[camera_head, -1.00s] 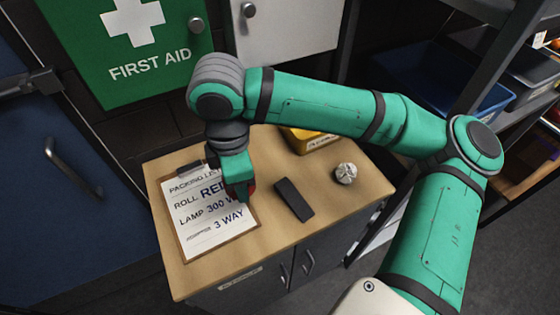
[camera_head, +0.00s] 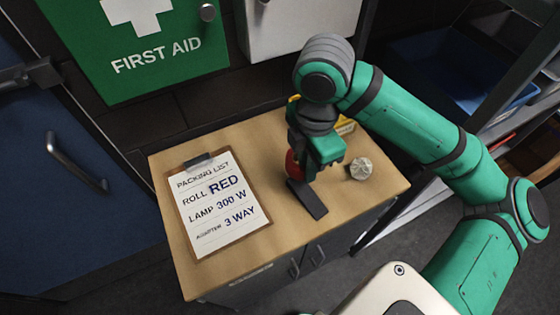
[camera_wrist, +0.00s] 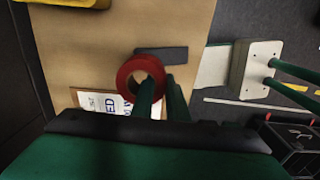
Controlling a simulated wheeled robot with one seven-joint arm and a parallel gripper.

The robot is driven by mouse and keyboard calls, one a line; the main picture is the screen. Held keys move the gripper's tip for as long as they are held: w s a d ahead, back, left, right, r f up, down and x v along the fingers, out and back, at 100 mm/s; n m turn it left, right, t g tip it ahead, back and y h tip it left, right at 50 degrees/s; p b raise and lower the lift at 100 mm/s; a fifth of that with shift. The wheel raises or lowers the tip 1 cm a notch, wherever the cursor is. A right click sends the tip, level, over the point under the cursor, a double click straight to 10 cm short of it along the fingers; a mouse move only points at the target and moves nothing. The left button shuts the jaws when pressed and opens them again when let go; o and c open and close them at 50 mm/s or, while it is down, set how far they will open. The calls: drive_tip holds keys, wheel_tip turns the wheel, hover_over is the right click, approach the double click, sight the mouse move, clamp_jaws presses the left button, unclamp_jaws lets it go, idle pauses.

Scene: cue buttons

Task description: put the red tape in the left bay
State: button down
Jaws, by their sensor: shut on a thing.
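The red tape (camera_head: 292,163) is a red ring, partly hidden by my gripper in the head view. In the wrist view the tape (camera_wrist: 126,72) shows as a whole ring at my fingertips. My gripper (camera_wrist: 160,84) is shut on its wall, with one finger in the hole and the other outside. In the head view my gripper (camera_head: 303,172) is over the table, by the dark block. I cannot make out a left bay in these frames.
A clipboard (camera_head: 221,205) with a packing list lies on the left of the wooden table (camera_head: 262,140). A dark flat block (camera_head: 307,199) lies near the front edge.

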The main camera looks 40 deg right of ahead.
drive_tip(key=w, duration=0.2)
drive_tip(key=w+d+f, duration=0.1)
drive_tip(key=w, duration=0.1)
drive_tip(key=w+f, duration=0.1)
drive_tip(key=shift+w+d+f, duration=0.2)
drive_tip(key=shift+w+f, duration=0.05)
drive_tip(key=shift+w, duration=0.15)
hover_over(283, 165)
drive_tip(key=f, duration=0.5)
drive_tip(key=shift+s+a+f, duration=0.15)
drive_tip(key=shift+s+f, duration=0.05)
drive_tip(key=shift+s, duration=0.15)
drive_tip(key=shift+w+f, duration=0.35)
drive_tip(key=shift+f, duration=1.55)
drive_tip(key=shift+f, duration=0.1)
drive_tip(key=shift+f, duration=0.1)
drive_tip(key=c, duration=1.7)
unclamp_jaws()
drive_tip(key=shift+c, duration=0.2)
